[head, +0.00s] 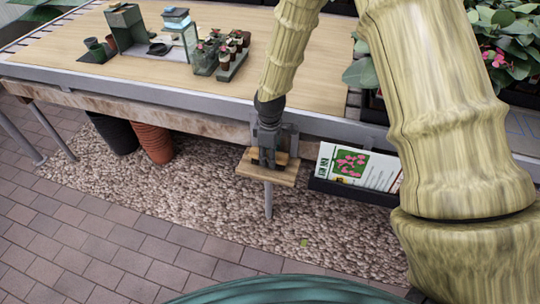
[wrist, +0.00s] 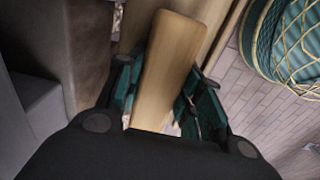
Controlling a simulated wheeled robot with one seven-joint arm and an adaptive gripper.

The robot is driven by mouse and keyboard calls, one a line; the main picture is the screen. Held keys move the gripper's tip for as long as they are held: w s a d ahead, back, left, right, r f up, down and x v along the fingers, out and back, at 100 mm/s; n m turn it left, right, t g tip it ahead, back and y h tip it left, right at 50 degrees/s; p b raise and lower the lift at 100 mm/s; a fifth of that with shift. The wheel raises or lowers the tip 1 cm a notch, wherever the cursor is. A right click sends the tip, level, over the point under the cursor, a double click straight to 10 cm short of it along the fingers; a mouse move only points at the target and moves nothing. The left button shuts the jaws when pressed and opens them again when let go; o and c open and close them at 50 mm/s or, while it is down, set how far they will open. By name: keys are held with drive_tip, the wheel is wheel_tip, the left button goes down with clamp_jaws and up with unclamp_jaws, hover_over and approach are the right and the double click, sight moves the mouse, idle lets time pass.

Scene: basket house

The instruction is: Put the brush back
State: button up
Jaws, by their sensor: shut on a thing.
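My gripper (head: 267,158) is in the middle of the head view, at the front edge of the potting table and just over a small wooden ledge (head: 285,177). In the wrist view, the teal fingers of my gripper (wrist: 165,95) are shut on a pale wooden piece with a rounded end, which looks like the handle of the brush (wrist: 168,65). Its bristles do not show. The ledge appears as wood behind the handle in the wrist view. I cannot tell whether the brush touches the ledge.
The table (head: 190,85) carries a green planter, a tool tray and small potted plants (head: 232,52). A dark rack with a seed packet (head: 357,165) hangs right of the ledge. Black pots (head: 115,133) and terracotta pots (head: 152,142) stand under the table on gravel.

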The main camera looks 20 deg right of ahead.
drive_tip(key=shift+f, duration=0.1)
drive_tip(key=o, duration=1)
wheel_tip(320, 180, up, 12)
drive_tip(key=shift+r+p, duration=0.1)
drive_tip(key=shift+p, duration=0.7)
